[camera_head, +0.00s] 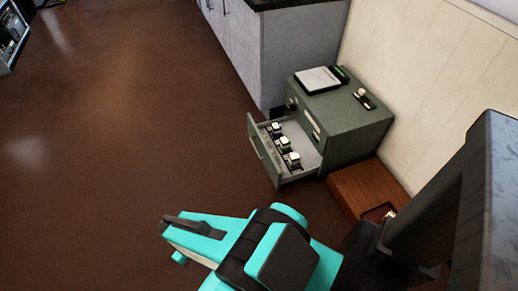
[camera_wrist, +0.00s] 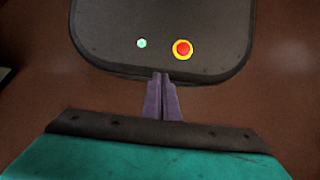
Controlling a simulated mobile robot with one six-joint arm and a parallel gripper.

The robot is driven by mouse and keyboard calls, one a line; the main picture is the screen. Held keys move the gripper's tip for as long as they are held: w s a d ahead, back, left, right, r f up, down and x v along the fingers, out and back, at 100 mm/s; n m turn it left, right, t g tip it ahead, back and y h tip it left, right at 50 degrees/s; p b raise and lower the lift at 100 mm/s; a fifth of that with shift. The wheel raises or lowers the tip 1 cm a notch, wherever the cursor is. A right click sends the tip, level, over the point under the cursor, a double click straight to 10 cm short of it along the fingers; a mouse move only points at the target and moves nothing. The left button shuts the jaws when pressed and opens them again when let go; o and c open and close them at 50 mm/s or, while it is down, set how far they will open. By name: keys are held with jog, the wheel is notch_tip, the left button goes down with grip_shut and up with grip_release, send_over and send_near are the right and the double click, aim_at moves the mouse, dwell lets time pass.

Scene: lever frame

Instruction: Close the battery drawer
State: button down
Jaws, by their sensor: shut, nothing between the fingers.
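The battery drawer (camera_head: 258,146) is pulled well out of the grey-green cabinet (camera_head: 362,132) in the head view, its front panel facing the open floor at the left. Several small dark blocks with white tops (camera_head: 284,144) stand in a row inside it. My turquoise arm reaches across the bottom of the head view, in front of the drawer and apart from it. My gripper (camera_wrist: 162,98) shows in the wrist view with its two purple-grey fingers together and nothing between them. The drawer is not seen in the wrist view.
A flat white-topped device (camera_head: 318,79) and a small dark item with a pale knob (camera_head: 363,96) lie on the cabinet. A reddish wooden block (camera_head: 362,187) stands beside it, along the pale wall. A grey counter (camera_head: 290,48) stands behind. Brown floor at left is clear.

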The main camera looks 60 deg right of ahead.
jog(key=w+d+f+m+t+h+b, duration=0.15)
jog(key=w+d+f+b, duration=0.25)
jog(key=w+d+b, duration=0.65)
jog(key=w+d+f+m+t+h+b, duration=0.1)
jog(key=w+d+f+m+t+b, duration=0.45)
jog(key=d, duration=0.85)
jog(key=w+d+r+h+b, duration=0.1)
jog(key=d+b, duration=0.7)
jog(key=d, duration=0.9)
jog(key=d+r+m+g+h+b, duration=0.1)
jog(key=d+r+h+b, duration=0.3)
jog(key=d, duration=1.3)
jog(key=r+b, duration=0.1)
jog(key=b, duration=0.3)
jog(key=shift+w+r+m, duration=0.3)
jog(key=shift+w, duration=0.05)
